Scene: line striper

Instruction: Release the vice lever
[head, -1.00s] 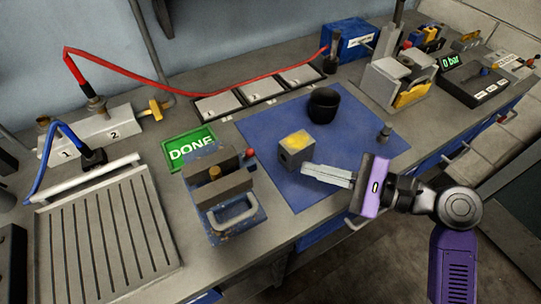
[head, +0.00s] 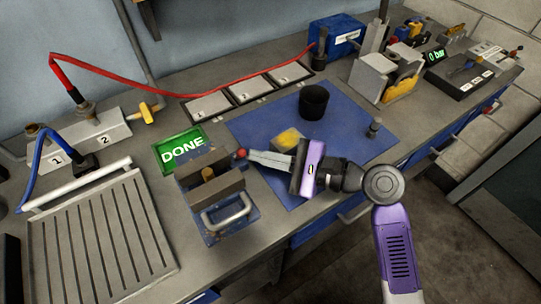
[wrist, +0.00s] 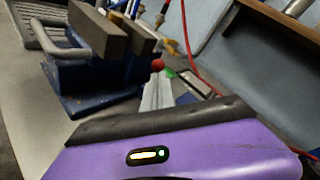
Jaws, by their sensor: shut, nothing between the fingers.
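The vice (head: 215,180) has grey jaws on a blue base and stands left of the blue mat. Its lever ends in a red knob (head: 241,153) at the right side of the jaws. My gripper (head: 250,157) is shut and empty, with its fingertips right beside the red knob. In the wrist view the red knob (wrist: 157,65) sits just past the tips of my gripper (wrist: 158,80); I cannot tell if they touch. The vice jaws (wrist: 97,32) and the loop handle (wrist: 62,40) show to the left. Most of the lever's rod is hidden.
A grey block with a yellow top (head: 288,141) sits on the blue mat (head: 262,125), partly behind my gripper. A black cup (head: 313,102) and a small grey knob (head: 374,127) are also there. A green DONE sign (head: 183,149) lies behind the vice. A slotted plate (head: 100,235) is at left.

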